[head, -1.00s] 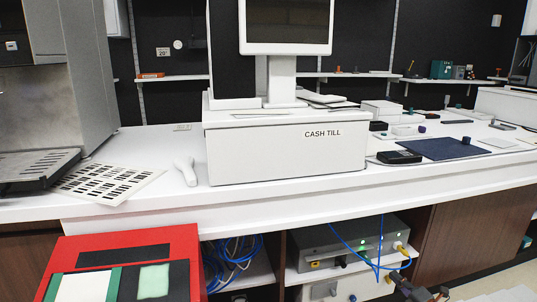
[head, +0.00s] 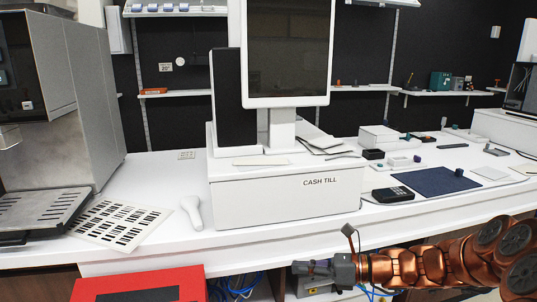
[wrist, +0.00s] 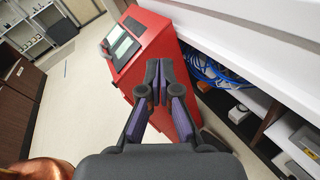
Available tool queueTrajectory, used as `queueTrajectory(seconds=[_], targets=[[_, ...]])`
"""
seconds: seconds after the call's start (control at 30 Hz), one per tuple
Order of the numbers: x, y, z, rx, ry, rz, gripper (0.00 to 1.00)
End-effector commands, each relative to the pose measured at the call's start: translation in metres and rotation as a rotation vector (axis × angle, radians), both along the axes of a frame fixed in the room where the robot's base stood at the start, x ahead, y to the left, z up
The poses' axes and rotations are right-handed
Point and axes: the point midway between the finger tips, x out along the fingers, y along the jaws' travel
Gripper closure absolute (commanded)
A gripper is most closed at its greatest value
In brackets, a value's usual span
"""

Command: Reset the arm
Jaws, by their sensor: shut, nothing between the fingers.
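My arm reaches in from the lower right of the head view, its copper-coloured links in front of the counter's front edge. My gripper (head: 299,268) points left in front of the counter, below the cash till (head: 270,202). In the wrist view my gripper (wrist: 158,72) has its fingertips together with nothing between them. The same red cabinet shows at the bottom of the head view (head: 190,278).
The white counter (head: 150,175) holds a white handheld scanner (head: 191,212), a card reader (head: 393,194) and a navy mat (head: 430,182). A coffee machine (head: 45,95) stands at the left. Blue cables (wrist: 205,70) hang in the open shelf under the counter. Open floor (wrist: 75,95) lies left of the cabinet.

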Motion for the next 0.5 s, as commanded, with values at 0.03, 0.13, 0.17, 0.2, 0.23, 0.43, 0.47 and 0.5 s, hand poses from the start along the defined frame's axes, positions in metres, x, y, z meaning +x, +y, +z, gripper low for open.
queueTrajectory(seconds=[0.03,0.13,0.17,0.2,0.23,0.43,0.47,0.5], targets=[[-0.016,0.012,0.024,-0.047,-0.056,0.058,1.0],[-0.049,0.031,0.044,-0.137,-0.165,0.176,1.0],[-0.06,0.035,0.05,-0.164,-0.197,0.213,1.0],[-0.074,0.041,0.056,-0.199,-0.238,0.262,1.0],[-0.084,0.045,0.061,-0.225,-0.27,0.298,1.0],[-0.147,0.054,0.089,-0.39,-0.482,0.539,1.0],[-0.156,0.054,0.093,-0.412,-0.511,0.576,1.0],[-0.168,0.053,0.098,-0.444,-0.552,0.625,1.0]])
